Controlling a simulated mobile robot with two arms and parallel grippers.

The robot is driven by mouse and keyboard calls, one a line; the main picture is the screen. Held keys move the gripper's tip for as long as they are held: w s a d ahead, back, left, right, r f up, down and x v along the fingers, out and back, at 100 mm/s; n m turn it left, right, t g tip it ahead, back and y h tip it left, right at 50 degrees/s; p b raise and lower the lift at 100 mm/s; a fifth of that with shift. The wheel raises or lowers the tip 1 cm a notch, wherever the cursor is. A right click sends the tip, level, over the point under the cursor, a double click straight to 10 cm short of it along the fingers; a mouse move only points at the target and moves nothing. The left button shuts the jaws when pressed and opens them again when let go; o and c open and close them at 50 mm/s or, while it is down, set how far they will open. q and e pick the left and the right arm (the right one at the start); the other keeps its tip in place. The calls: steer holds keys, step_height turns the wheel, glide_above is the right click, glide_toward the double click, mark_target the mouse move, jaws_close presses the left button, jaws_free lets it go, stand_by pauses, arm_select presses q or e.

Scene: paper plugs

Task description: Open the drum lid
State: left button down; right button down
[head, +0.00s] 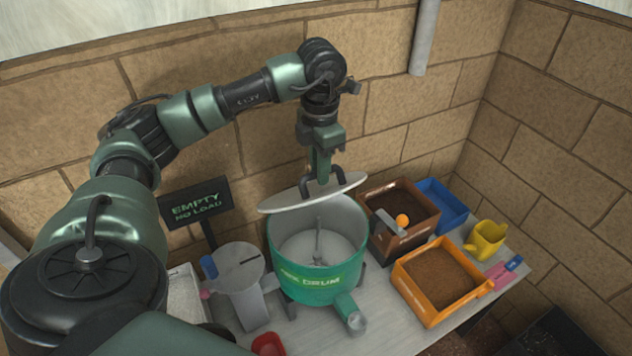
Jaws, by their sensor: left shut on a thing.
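The green drum (318,270) stands on the table in the middle of the head view. Its mouth is open to view, and a grey inside with an upright shaft shows. The pale round drum lid (285,203) is raised and tilted above the drum's back rim. My left gripper (322,188) comes down from above and is shut on the lid near its middle. The exact grip point is partly hidden by the fingers. Whether the lid still touches the rim at the back I cannot tell. My right gripper is not in view.
A dark sign (196,201) reading "EMPTY NO LOAD" stands behind left. A grey stand (240,270) is left of the drum. To the right are a brown box (385,242), an orange tray (432,315), a blue tray (446,200) and a yellow can (487,238).

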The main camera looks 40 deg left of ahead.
arm_select(q)
steer(key=a, duration=0.1)
steer(key=w+a+r+p, duration=0.1)
steer(key=a+r, duration=0.1)
steer(key=a, duration=0.1)
steer(key=shift+w+r, duration=0.2)
steer(key=shift+r, duration=0.05)
steer(key=c, duration=1.3)
jaws_free()
steer(key=shift+w+a, duration=0.1)
steer(key=shift+r, duration=0.1)
step_height(320, 180, up, 6)
steer(key=p, duration=0.4)
steer(key=shift+p, duration=0.4)
steer(key=shift+d, duration=0.2)
